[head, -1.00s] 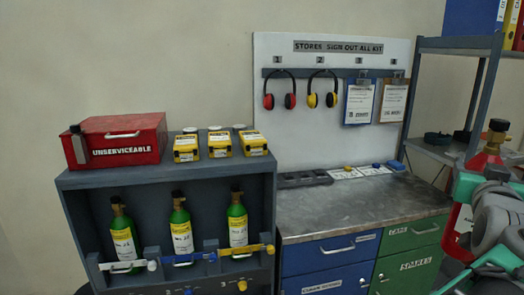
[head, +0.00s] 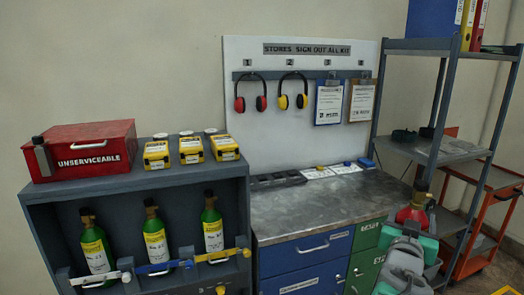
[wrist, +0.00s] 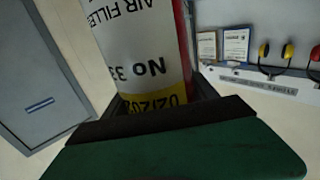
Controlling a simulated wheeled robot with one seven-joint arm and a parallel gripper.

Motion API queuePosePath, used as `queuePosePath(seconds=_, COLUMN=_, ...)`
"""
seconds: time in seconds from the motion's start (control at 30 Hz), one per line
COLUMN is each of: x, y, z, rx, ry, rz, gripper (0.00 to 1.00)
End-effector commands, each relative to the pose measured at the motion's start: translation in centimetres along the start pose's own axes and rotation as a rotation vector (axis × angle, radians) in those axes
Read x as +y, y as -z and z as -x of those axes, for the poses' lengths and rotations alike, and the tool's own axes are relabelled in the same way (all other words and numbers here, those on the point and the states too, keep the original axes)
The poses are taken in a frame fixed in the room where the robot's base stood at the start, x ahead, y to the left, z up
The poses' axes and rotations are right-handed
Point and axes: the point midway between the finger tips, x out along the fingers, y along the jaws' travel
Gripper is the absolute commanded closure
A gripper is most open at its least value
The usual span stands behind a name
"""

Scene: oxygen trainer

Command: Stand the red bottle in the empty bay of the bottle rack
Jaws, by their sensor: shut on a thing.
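The red bottle (head: 411,214) is upright at the lower right of the head view, with a dark and brass valve on top. My gripper (head: 407,243) is shut on it. In the wrist view the bottle's white label (wrist: 140,45) and yellow band fill the middle, above my green finger pad (wrist: 175,150). The grey bottle rack (head: 150,174) stands at the left. Its visible row holds three green bottles (head: 155,238), each behind a coloured latch bar. No empty bay shows; the rack's lower part is cut off by the frame.
A red "unserviceable" box (head: 90,150) and yellow units (head: 191,150) sit on the rack. A metal-topped bench (head: 320,210) with blue and green drawers stands between rack and gripper. Grey shelving (head: 440,150) and an orange trolley (head: 490,210) are at the right.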

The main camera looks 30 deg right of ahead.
Motion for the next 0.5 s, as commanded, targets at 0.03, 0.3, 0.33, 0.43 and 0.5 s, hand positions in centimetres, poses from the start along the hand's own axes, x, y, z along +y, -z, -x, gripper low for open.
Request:
queuePosePath(seconds=0.03, x=-1.4, y=-0.1, z=0.1, rx=0.008, ry=0.024, rz=0.000, gripper=1.00)
queuePosePath(seconds=0.3, x=-10.4, y=-5.0, z=1.9, rx=0.006, ry=0.186, rz=-0.001, gripper=1.00)
queuePosePath(seconds=0.33, x=-11.7, y=-5.7, z=2.3, rx=0.005, ry=0.211, rz=-0.001, gripper=1.00)
queuePosePath(seconds=0.43, x=-16.2, y=-7.7, z=4.1, rx=0.005, ry=0.306, rz=0.000, gripper=1.00)
queuePosePath(seconds=0.5, x=-19.6, y=-9.0, z=5.7, rx=0.005, ry=0.381, rz=-0.001, gripper=1.00)
